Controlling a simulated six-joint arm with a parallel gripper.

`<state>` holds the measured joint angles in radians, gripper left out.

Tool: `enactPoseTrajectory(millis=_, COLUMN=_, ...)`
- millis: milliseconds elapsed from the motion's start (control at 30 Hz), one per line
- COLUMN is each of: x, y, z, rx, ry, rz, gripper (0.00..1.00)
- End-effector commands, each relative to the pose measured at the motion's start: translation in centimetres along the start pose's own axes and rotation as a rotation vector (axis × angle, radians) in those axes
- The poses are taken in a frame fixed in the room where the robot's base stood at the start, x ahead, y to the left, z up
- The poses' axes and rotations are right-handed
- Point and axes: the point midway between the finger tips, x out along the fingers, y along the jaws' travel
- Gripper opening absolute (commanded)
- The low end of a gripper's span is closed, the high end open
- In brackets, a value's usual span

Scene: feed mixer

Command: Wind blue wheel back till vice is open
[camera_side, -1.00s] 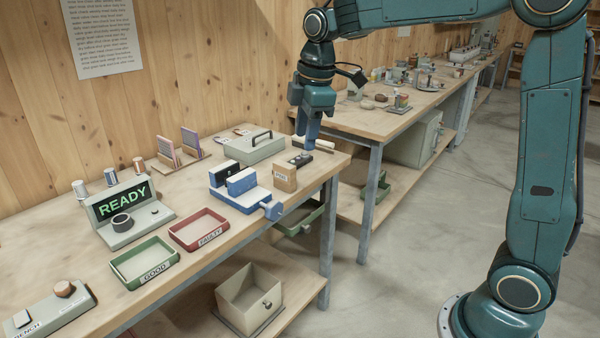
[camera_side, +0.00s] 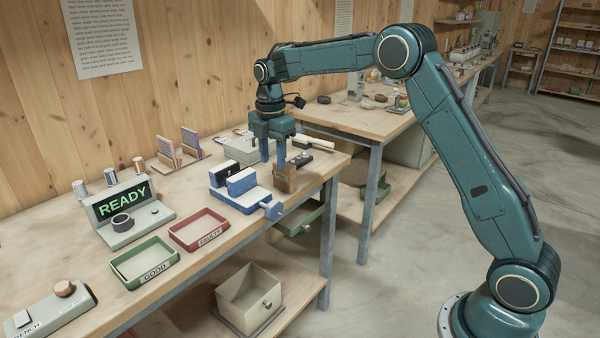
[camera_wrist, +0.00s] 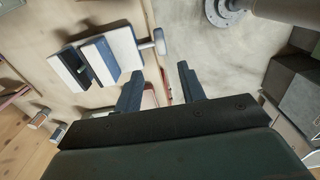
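The blue vice (camera_side: 240,194) stands near the bench's front edge, with pale faces on its jaw blocks; it also shows at upper left in the wrist view (camera_wrist: 97,58). A narrow gap with something dark in it shows between the blocks in the wrist view. The blue wheel (camera_side: 273,210) is at the vice's front end, over the bench edge; in the wrist view its end (camera_wrist: 160,40) looks pale grey. My gripper (camera_side: 272,162) points down behind and above the wheel, beside the vice. Its fingers (camera_wrist: 160,87) are apart, with nothing visibly gripped.
A grey case (camera_side: 240,143) lies behind. The red FAULTY tray (camera_side: 199,230) and green GOOD tray (camera_side: 144,261) lie left. The READY display (camera_side: 124,205) is further left.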

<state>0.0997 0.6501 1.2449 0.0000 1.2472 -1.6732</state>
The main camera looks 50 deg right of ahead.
Motion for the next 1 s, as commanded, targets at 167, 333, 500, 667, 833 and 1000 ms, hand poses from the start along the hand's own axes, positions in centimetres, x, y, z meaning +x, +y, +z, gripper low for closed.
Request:
enactPoseTrajectory(millis=167, x=0.3, y=0.0, z=0.0, rx=0.001, ry=0.0, rz=-0.001, gripper=0.4)
enactPoseTrajectory(millis=333, x=1.3, y=0.0, z=0.0, rx=0.002, ry=0.0, rz=-0.001, gripper=0.4)
enactPoseTrajectory(millis=500, x=3.2, y=-0.1, z=0.0, rx=0.002, ry=0.0, rz=-0.003, gripper=0.4)
enactPoseTrajectory(millis=667, x=5.6, y=-0.1, z=0.0, rx=0.002, ry=0.0, rz=-0.004, gripper=0.4)
enactPoseTrajectory(millis=833, x=8.3, y=-0.1, z=0.0, rx=0.002, ry=-0.001, rz=-0.005, gripper=0.4)
enactPoseTrajectory(millis=1000, x=10.8, y=-0.1, z=0.0, rx=0.002, ry=-0.001, rz=-0.004, gripper=0.4)
